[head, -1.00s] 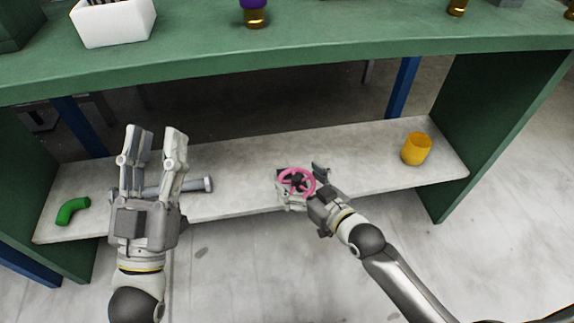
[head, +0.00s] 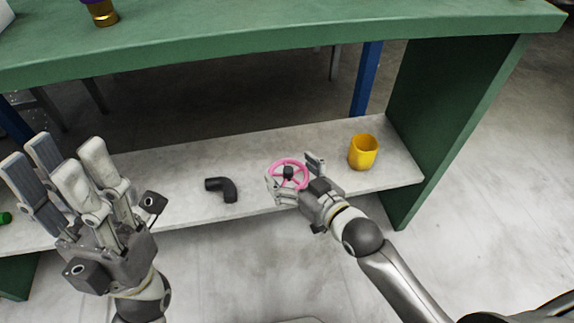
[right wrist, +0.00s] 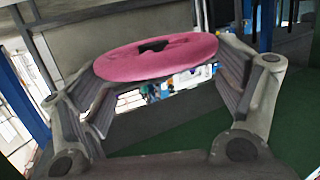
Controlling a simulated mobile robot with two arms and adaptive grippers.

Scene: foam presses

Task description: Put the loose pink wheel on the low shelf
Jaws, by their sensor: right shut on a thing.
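The pink wheel (head: 290,174) has a dark hub and shows at the fingers of my right gripper (head: 296,178), over the low shelf (head: 330,145). In the right wrist view the wheel (right wrist: 155,57) lies between the two fingers, and the gripper is shut on it. I cannot tell whether the wheel touches the shelf. My left gripper (head: 58,175) is at the left, in front of the shelf, its fingers apart and nothing visible between them.
A yellow cup (head: 363,152) stands on the shelf just right of the wheel. A black elbow pipe (head: 222,189) lies to the left of it. The green table top (head: 250,40) overhangs the shelf, and a green side panel (head: 440,120) closes the right end.

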